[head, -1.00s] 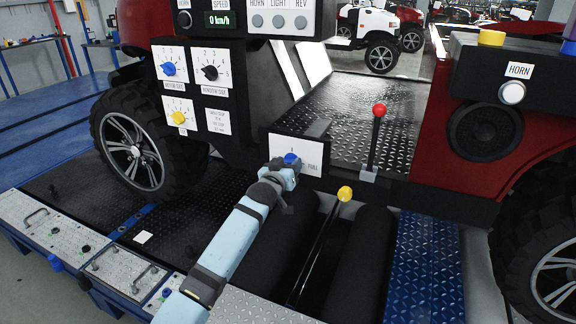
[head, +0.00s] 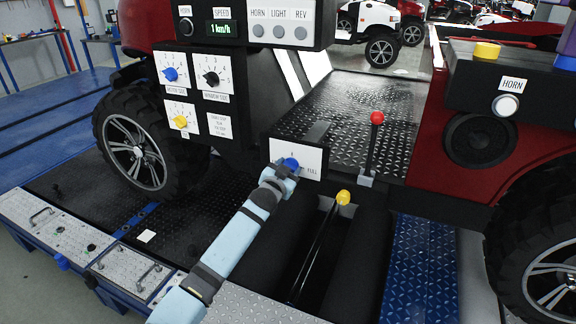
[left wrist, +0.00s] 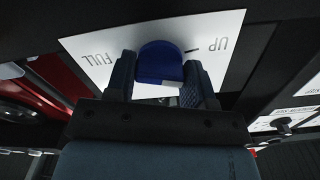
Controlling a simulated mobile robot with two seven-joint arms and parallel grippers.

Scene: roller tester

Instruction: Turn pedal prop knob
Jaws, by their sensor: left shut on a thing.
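The pedal prop knob (head: 291,163) is blue and sits on a white plate (head: 311,157) marked FULL, low on the vehicle's side in the head view. In the left wrist view the knob (left wrist: 160,62) shows between my fingers, and the plate (left wrist: 222,40) reads UP and FULL upside down. My left gripper (head: 284,170) is shut on the knob, with a finger on each side of it; it also shows in the left wrist view (left wrist: 160,78). Part of the knob is hidden by the gripper in the head view. My right gripper is not in view.
A red-knobbed lever (head: 377,118) stands right of the plate, and a yellow-knobbed lever (head: 343,197) rises below it. A panel with blue, black and yellow knobs (head: 211,78) is up left. The speed display (head: 224,28) reads 1 km/h.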

